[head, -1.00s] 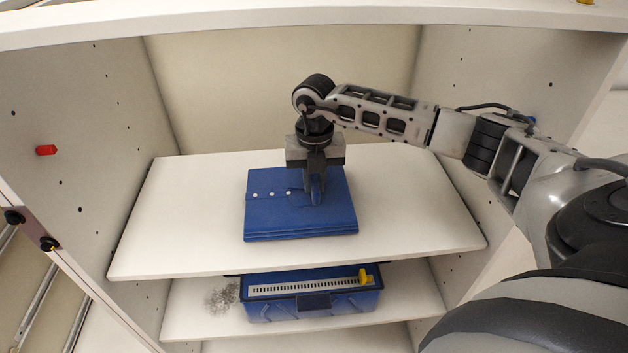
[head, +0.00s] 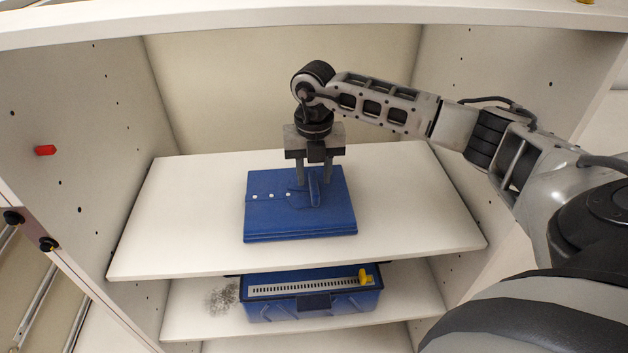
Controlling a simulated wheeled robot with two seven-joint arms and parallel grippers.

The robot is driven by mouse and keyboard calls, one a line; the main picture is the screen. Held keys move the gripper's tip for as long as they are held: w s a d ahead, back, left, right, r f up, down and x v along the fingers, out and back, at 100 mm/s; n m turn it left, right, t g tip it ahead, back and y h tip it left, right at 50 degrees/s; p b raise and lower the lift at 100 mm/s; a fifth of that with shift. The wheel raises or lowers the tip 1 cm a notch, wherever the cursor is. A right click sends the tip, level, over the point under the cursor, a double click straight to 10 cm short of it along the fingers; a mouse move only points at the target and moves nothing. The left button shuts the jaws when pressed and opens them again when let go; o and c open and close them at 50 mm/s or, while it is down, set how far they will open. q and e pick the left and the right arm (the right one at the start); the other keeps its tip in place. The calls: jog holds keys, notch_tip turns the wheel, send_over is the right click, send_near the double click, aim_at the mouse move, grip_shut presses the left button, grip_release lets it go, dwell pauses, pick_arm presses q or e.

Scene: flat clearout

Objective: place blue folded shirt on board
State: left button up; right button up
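The blue folded shirt (head: 320,217) lies flat on the white board (head: 415,220), a shelf inside the cabinet. Its row of pale buttons and its collar face up. My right gripper (head: 314,181) is above the far part of the shirt, pointing down. Its two fingers are spread apart with nothing between them. The fingertips are close to the shirt's collar; I cannot tell whether they touch it. My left gripper is not in view.
A blue bin (head: 312,304) with a yellow tab (head: 364,276) stands on the lower shelf (head: 405,302), beside a dark smudge (head: 221,297). A red peg (head: 45,150) sticks out of the left wall. The board is clear around the shirt.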

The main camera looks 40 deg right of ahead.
notch_tip(320, 180, up, 10)
jog(key=f, duration=0.1)
jog(key=s+a+f+n+g+y, duration=0.1)
jog(key=s+a+f+n+y, duration=0.2)
jog(key=a, duration=0.7)
jog(key=s+a+f+n+y, duration=0.1)
jog(key=a+f+y, duration=0.3)
jog(key=a, duration=0.5)
jog(key=s+a+r+m+t+y, duration=0.4)
jog(key=a+r+m+t+y, duration=0.25)
jog(key=a+y, duration=0.6)
jog(key=w+d+f+m+t+h, duration=0.1)
jog(key=d+f+m+t+h, duration=0.4)
jog(key=m, duration=0.5)
jog(key=d+f+m+t+h, duration=0.3)
jog(key=m+t+h, duration=0.35)
jog(key=m, duration=0.25)
jog(key=s+d+f+m+g+h, duration=0.3)
jog(key=s+f+m+g, duration=0.3)
jog(key=s+f, duration=0.4)
notch_tip(320, 180, down, 3)
jog(key=shift+s+d+r+h, duration=0.15)
jog(key=shift+d+h, duration=0.25)
jog(key=shift+h, duration=0.4)
